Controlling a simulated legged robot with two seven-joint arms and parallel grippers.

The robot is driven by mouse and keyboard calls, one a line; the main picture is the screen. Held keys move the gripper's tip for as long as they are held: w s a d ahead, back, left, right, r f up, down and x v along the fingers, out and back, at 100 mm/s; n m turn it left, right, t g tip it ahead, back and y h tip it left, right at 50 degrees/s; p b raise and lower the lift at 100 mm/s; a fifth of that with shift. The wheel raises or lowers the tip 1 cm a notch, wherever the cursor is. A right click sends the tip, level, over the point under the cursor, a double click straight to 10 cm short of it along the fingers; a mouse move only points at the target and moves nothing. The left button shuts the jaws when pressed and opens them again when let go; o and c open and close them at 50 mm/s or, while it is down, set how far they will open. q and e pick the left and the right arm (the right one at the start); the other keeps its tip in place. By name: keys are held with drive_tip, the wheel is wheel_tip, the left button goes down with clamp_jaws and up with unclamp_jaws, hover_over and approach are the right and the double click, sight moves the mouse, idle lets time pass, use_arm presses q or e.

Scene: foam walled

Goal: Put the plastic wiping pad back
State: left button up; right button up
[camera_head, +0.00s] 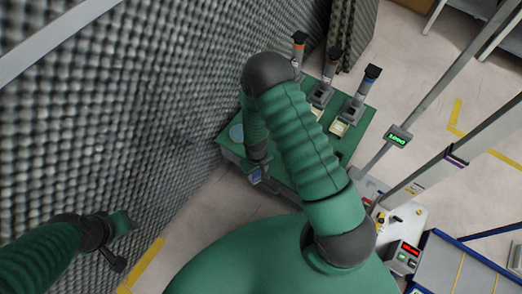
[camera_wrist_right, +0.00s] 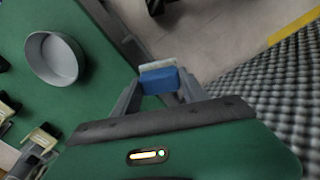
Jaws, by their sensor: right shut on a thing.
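The wiping pad (camera_wrist_right: 158,80), blue with a pale whitish layer, is held between the two fingers of my right gripper (camera_wrist_right: 160,88) in the right wrist view. I cannot tell whether the pad touches anything below. My left gripper (camera_head: 118,240) is low on the left beside the foam wall, away from the table; its jaw opening is unclear.
The dark foam wall (camera_head: 120,120) runs close along the left. My right arm hides the table's middle.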

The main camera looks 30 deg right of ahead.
drive_tip(key=w+d+b, duration=0.1)
drive_tip(key=w+d, duration=0.2)
drive_tip(key=w+d+f+b, duration=0.1)
drive_tip(key=w+d, duration=0.2)
drive_tip(key=w, duration=0.1)
drive_tip(key=w+d+b, duration=0.1)
drive_tip(key=w+d, duration=0.2)
drive_tip(key=shift+w+f+b, duration=0.2)
drive_tip(key=shift+f+b, duration=0.1)
drive_tip(key=shift+w+d, duration=0.25)
drive_tip(key=shift+w, duration=0.05)
wheel_tip(320, 180, down, 3)
drive_tip(key=shift+f+b, duration=0.1)
drive_tip(key=shift+b, duration=1.05)
drive_tip(key=shift+f, duration=0.2)
drive_tip(key=shift+c, duration=0.7)
drive_tip(key=shift+r, duration=0.15)
drive_tip(key=shift+c, duration=0.6)
drive_tip(key=o, duration=1.4)
drive_tip(key=shift+d, duration=0.1)
drive_tip(key=shift+o, duration=0.2)
